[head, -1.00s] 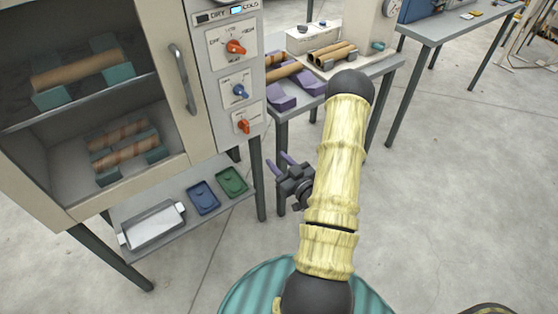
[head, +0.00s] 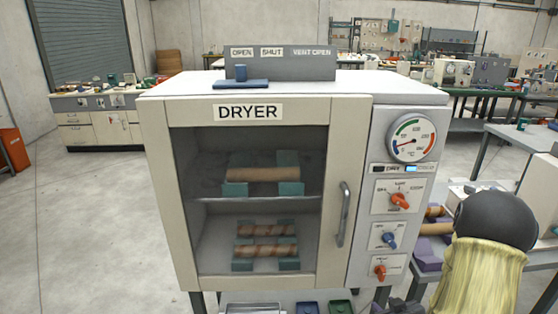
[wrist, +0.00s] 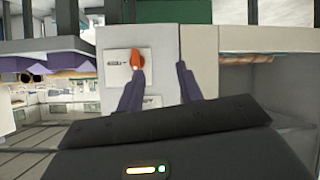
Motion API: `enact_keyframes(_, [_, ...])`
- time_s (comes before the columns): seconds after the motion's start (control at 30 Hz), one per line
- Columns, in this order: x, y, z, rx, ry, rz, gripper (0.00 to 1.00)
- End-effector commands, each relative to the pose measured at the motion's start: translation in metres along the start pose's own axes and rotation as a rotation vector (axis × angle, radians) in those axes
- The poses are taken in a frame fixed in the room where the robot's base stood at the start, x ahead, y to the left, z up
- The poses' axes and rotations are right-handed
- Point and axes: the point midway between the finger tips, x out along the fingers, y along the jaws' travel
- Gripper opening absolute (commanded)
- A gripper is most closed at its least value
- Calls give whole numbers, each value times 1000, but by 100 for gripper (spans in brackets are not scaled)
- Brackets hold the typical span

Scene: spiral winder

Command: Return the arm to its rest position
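My arm (head: 480,270) shows at the lower right of the head view, a black joint above a yellow sleeve. It stands in front of the bench right of the dryer. My gripper (wrist: 160,80) shows in the wrist view with its two dark purple fingers apart and nothing held between them. An orange knob (wrist: 137,60) on a pale panel shows beyond the left finger; I cannot tell the distance. In the head view only a dark bit of the gripper may show at the bottom edge; the rest is out of frame.
The dryer (head: 155,190) has its glass door shut, with cardboard tubes (head: 262,174) on cradles inside. Its control panel (head: 405,185) carries a gauge and knobs. A bench with purple cradles (head: 428,257) stands to the right. Open floor (head: 90,220) lies left.

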Motion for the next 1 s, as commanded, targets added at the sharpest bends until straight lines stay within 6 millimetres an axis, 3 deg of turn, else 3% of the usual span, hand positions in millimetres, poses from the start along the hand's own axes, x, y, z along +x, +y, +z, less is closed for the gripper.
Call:
enact_keyframes(0.03, [-7,-4,-15,-12,-41,0,36])
enact_keyframes(0.27, [-39,-23,-47,7,-262,21,36])
enact_keyframes(0.6, [-121,-72,-90,121,-550,30,36])
enact_keyframes(0.8, [-179,-110,-106,206,-702,-2,36])
enact_keyframes(1.0, [-204,-129,-108,245,-773,-23,36])
